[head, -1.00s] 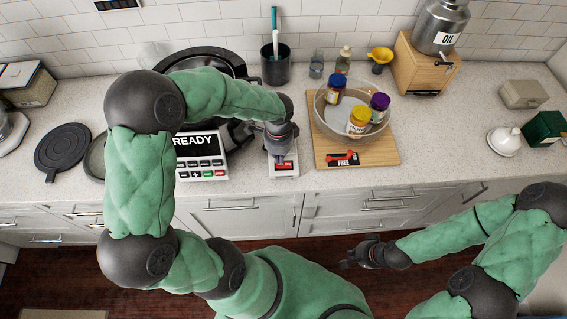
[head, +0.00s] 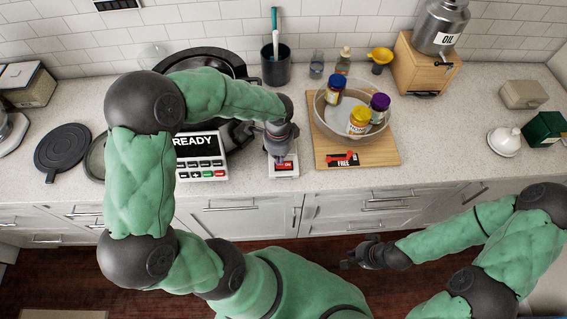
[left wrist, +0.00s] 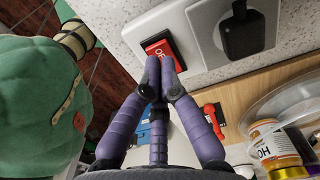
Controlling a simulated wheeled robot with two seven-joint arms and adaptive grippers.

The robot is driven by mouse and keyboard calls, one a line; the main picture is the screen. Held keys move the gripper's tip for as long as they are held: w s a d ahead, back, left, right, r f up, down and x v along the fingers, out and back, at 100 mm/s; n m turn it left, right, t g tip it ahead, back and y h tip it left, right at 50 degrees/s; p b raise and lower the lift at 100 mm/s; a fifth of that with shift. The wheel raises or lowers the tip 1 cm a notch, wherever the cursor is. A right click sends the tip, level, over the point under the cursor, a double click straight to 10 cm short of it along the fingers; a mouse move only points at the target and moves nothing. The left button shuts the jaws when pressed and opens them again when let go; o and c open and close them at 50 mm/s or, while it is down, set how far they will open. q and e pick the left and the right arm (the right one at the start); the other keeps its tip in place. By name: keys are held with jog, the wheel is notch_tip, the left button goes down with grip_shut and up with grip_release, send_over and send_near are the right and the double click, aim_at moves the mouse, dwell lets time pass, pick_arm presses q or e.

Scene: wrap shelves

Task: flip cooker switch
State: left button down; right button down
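The cooker switch is a red rocker (head: 285,167) on a white plate at the counter's front edge. In the left wrist view the red rocker (left wrist: 161,46) shows part of its "OFF" lettering. My left gripper (head: 283,154) is over the switch. In the left wrist view my left gripper's fingertips (left wrist: 160,82) are together, empty, and at the rocker's near edge; I cannot tell whether they touch it. The cooker (head: 240,132) is a dark round pot with a white panel (head: 200,157) reading "READY". My right gripper (head: 352,263) hangs low, away from the counter; its opening is unclear.
A wooden board (head: 385,153) right of the switch holds a clear bowl (head: 328,112) with several jars. A dark utensil pot (head: 276,70) stands behind. A black lid (head: 62,148) lies at left.

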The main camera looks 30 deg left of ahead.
aim_at(279, 165)
pick_arm(q)
jog(key=shift+f+b, duration=0.85)
jog(key=shift+f, duration=0.3)
dwell(0.8)
jog(key=shift+r+p, duration=2.9)
jog(key=shift+r, duration=0.65)
jog(key=shift+s+f, duration=0.1)
